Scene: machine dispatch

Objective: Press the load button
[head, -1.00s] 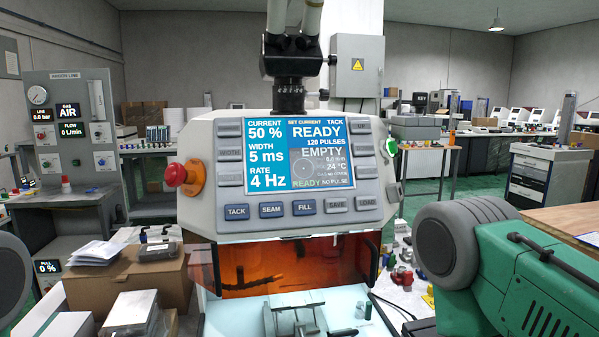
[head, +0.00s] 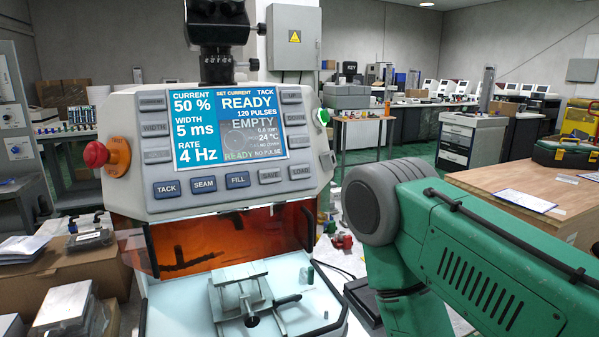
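The load button (head: 300,171) is a grey key marked LOAD at the right end of the bottom button row on the welding machine's panel (head: 215,197). It is in plain view and nothing touches it. The screen (head: 228,125) reads READY, EMPTY, 50 %, 5 ms and 4 Hz. My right arm, green with a dark grey joint, comes in from the right and stands beside the machine, apart from the button. Its gripper is out of the picture. My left gripper is out of view too.
A red stop knob (head: 96,154) sticks out at the panel's left. Below the panel, an orange window (head: 230,238) stands above a lit bay with a metal vise (head: 240,292). A wooden table (head: 520,190) with a clipboard stands at right.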

